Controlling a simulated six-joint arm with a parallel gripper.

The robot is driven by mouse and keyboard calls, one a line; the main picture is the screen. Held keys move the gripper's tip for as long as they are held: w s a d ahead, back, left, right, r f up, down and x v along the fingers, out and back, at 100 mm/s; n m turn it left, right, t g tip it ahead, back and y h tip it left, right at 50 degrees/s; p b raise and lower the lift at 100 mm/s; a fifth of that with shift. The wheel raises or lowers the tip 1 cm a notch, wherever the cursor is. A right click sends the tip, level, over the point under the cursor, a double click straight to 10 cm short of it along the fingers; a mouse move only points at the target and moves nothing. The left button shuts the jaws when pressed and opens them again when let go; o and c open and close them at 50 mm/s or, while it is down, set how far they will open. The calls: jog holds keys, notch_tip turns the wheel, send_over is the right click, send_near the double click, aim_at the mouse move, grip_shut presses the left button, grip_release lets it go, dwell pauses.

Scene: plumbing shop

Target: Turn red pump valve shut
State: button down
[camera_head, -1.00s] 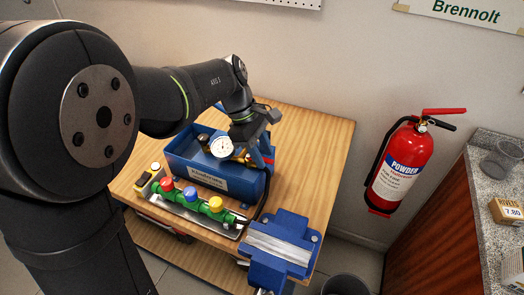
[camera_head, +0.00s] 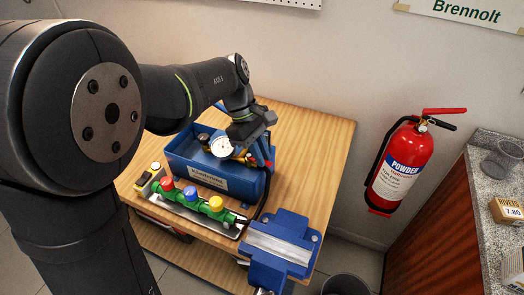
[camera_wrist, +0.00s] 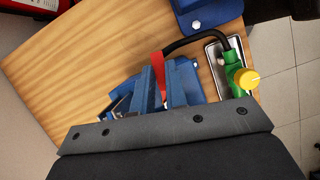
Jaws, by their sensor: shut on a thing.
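The pump is a blue open box (camera_head: 228,187) with a white label and a round white gauge (camera_head: 221,147), on the wooden bench. Its red valve lever (camera_wrist: 158,68) stands between my gripper's two blue fingers in the wrist view. My gripper (camera_wrist: 163,88) is shut on the lever, with a finger on each side. In the head view my gripper (camera_head: 261,153) is at the right end of the box, and only a little red shows there. The valve body below the lever is hidden by the fingers and cannot be made out.
A green manifold (camera_head: 190,199) with red, blue and yellow knobs lies in a metal tray in front of the box. A black hose (camera_wrist: 205,37) runs to it. A blue vise (camera_head: 280,246) stands at the bench's front right corner. The bench's right side (camera_head: 318,150) is clear.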

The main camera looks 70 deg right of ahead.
jog(key=m, duration=0.1)
jog(key=a+m+y, duration=0.1)
jog(key=m, duration=0.2)
jog(key=shift+w+a+m+y, duration=0.2)
jog(key=shift+w+m+y, duration=0.1)
jog(key=shift+y, duration=0.1)
jog(key=m, duration=0.1)
jog(key=m+t, duration=0.1)
jog(key=a+m+y, duration=0.1)
jog(key=shift+w+m+t, duration=0.3)
jog(key=shift+w, duration=0.05)
jog(key=m, duration=0.1)
jog(key=m+t, duration=0.1)
jog(key=m, duration=0.1)
jog(key=w+m+y, duration=0.1)
jog(key=shift+w+a, duration=0.1)
jog(key=shift+a, duration=0.15)
jog(key=shift+w+a+m+t, duration=0.1)
jog(key=shift+w+m+t, duration=0.3)
jog(key=shift+m, duration=0.6)
jog(key=shift+w+m+t, duration=0.2)
jog(key=shift+m+t, duration=0.3)
jog(key=shift+m, duration=0.5)
jog(key=c, duration=1.4)
grip_release()
jog(key=shift+c, duration=0.2)
jog(key=v, duration=1.2)
